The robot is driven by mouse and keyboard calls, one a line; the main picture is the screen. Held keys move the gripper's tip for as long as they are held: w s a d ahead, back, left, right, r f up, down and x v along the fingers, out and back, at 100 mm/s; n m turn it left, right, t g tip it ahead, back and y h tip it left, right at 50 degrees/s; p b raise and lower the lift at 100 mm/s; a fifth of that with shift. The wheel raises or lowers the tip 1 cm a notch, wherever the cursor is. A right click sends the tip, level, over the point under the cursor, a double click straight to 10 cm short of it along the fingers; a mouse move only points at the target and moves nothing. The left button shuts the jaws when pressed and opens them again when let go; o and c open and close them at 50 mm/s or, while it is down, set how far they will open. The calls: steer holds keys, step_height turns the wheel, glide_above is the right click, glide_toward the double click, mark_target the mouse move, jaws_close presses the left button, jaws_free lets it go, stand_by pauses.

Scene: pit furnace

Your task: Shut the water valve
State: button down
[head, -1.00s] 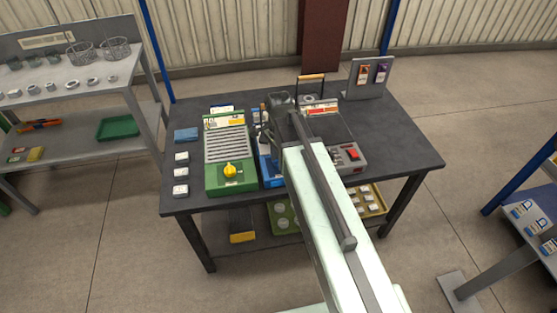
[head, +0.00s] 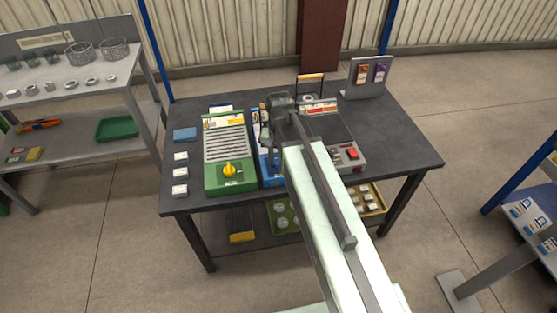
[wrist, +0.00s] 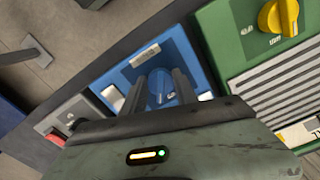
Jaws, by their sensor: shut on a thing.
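The water valve is a blue knob (wrist: 161,90) on a blue panel (wrist: 142,58) in the wrist view. My gripper (wrist: 162,88) has one dark finger on each side of the knob and is shut on it. The fingers and wrist body hide part of the knob, so its exact angle is hard to read. In the head view the blue unit (head: 273,182) stands between the green unit and the grey one, partly behind my arm. My gripper (head: 264,142) is over it there, with the knob hidden.
The green unit (head: 230,183) with a yellow knob (head: 229,170) stands close on the left. The grey unit with a red switch (head: 352,154) stands on the right. A sign stand (head: 369,77) is at the back right. The table's right end is clear.

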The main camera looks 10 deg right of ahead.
steer(key=n, duration=0.6)
steer(key=shift+w+d+n, duration=0.1)
steer(key=shift+d+n, duration=0.05)
steer(key=shift+n, duration=0.15)
stand_by(0.3)
steer(key=c, duration=0.9)
jaws_free()
steer(key=shift+c, duration=0.2)
step_height(320, 180, up, 8)
steer(key=p, duration=0.8)
steer(key=shift+f, duration=0.1)
